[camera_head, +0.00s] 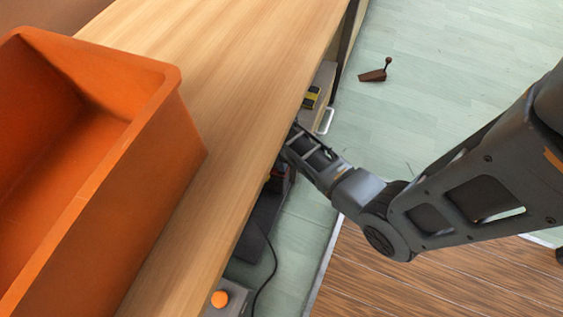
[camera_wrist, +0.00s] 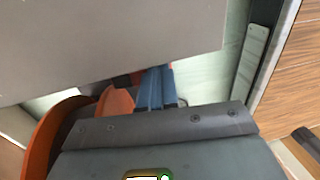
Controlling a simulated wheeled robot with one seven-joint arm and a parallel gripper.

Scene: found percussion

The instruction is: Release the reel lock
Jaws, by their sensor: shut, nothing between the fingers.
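I cannot pick out the reel lock for certain in either view. In the wrist view a curved orange rim (camera_wrist: 45,140), perhaps of the reel, stands left of my gripper, and a smaller orange piece (camera_wrist: 117,101) lies close beside the fingers. My gripper (camera_wrist: 155,76) shows there as two blue-grey fingers side by side, shut and empty; the tips run up to the edge of a grey slab. I cannot tell whether they touch anything. In the head view my wrist reaches in at the wooden bench (camera_head: 250,60), whose edge hides the fingertips.
An orange crate (camera_head: 150,150) stands on the bench. Beside the bench edge are a yellow-black item (camera_head: 311,97), a white handle (camera_head: 325,122) and a grey box with an orange button (camera_head: 220,298). A brown wedge (camera_head: 373,75) lies on open floor. A grey slab (camera_wrist: 110,45) fills the upper wrist view.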

